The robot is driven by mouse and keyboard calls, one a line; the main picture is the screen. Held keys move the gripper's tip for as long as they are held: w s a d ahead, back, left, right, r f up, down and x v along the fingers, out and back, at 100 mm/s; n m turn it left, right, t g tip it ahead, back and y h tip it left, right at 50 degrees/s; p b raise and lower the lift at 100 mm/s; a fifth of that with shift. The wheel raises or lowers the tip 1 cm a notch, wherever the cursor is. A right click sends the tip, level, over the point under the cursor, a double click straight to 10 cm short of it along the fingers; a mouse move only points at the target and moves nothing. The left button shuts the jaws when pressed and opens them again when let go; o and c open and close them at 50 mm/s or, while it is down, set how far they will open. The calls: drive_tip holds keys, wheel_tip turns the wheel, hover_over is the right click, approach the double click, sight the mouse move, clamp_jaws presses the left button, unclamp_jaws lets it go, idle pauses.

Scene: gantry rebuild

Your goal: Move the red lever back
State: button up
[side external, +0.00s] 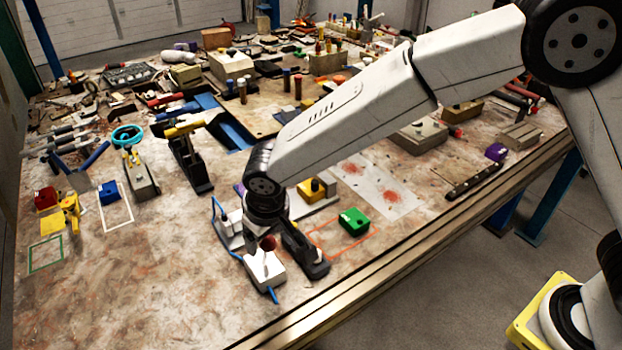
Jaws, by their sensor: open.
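My gripper (267,232) points down at the front middle of the bench, below my dark wrist. Its fingers are small and partly hidden, but it is open. A dark red rounded part (267,243), possibly the red lever's end, shows right at the gripper. I cannot tell whether they touch. A black base (305,252) slants down to the right beside it. A white box (265,273) with a blue cable sits just in front and below. Most of the lever is hidden by my gripper and wrist, so its tilt cannot be told.
A green block (353,221) lies right of the gripper, near an orange outline. A yellow block (311,188) sits behind. A yellow-handled lever (187,128) on a black base stands further back left. The front left bench top (130,300) is clear; its front edge runs close by.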

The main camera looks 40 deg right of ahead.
drive_tip(key=shift+v, duration=2)
drive_tip(key=shift+d, duration=0.15)
drive_tip(key=s+d+m, duration=0.1)
drive_tip(key=s+d, duration=0.2)
drive_tip(key=d, duration=1.2)
drive_tip(key=s+d+f+m, duration=0.2)
drive_tip(key=s+d, duration=0.8)
drive_tip(key=d, duration=0.3)
drive_tip(key=shift+s+f, duration=0.25)
drive_tip(key=shift+s, duration=0.1)
